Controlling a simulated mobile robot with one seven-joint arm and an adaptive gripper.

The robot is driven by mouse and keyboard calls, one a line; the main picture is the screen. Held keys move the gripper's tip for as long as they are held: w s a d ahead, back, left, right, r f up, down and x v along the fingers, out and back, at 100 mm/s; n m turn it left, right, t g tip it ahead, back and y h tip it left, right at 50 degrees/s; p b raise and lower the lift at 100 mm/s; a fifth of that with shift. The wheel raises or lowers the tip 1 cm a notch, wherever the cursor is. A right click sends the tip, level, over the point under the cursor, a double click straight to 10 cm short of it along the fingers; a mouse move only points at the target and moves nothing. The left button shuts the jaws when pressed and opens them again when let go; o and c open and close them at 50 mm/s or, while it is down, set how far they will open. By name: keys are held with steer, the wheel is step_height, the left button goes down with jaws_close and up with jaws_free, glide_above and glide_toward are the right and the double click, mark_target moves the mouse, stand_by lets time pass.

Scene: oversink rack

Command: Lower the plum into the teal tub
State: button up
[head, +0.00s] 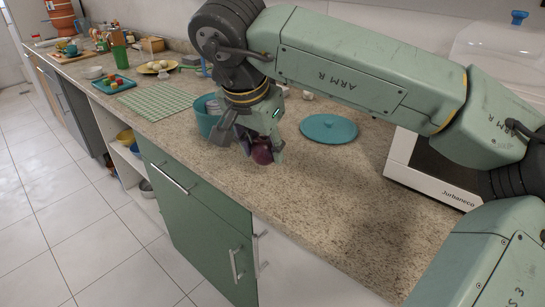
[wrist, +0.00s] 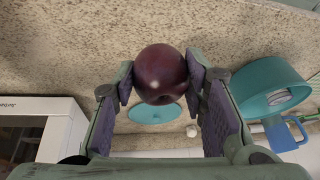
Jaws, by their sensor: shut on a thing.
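The dark purple plum (head: 262,153) is held between the fingertips of my gripper (head: 262,150), just above the counter. In the wrist view the plum (wrist: 161,74) sits between both finger pads of my gripper (wrist: 162,82). The teal tub (head: 206,118) stands on the counter to the left of my gripper in the head view, partly hidden behind it. In the wrist view the tub (wrist: 270,88) is at the right, apart from the plum, with something pale inside that I cannot identify.
A flat teal disc (head: 328,128) lies on the counter right of my gripper. A white microwave (head: 428,172) stands further right. A green checked cloth (head: 157,99) and a yellow dish (head: 156,67) lie to the left. The counter front (head: 320,215) is bare.

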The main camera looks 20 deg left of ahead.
steer(key=w+a+r+p, duration=0.2)
steer(key=w+a+p, duration=0.1)
steer(key=w+a, duration=0.6)
steer(key=w+a+r+p, duration=0.2)
steer(key=w+a+p, duration=0.2)
steer(key=w+a, duration=0.5)
steer(key=shift+w+a, duration=0.15)
steer(key=shift+w, duration=1)
steer(key=shift+w, duration=0.3)
steer(key=shift+f, duration=0.2)
steer(key=shift+f+b, duration=0.75)
steer(key=shift+f, duration=2.95)
steer(key=o, duration=1.2)
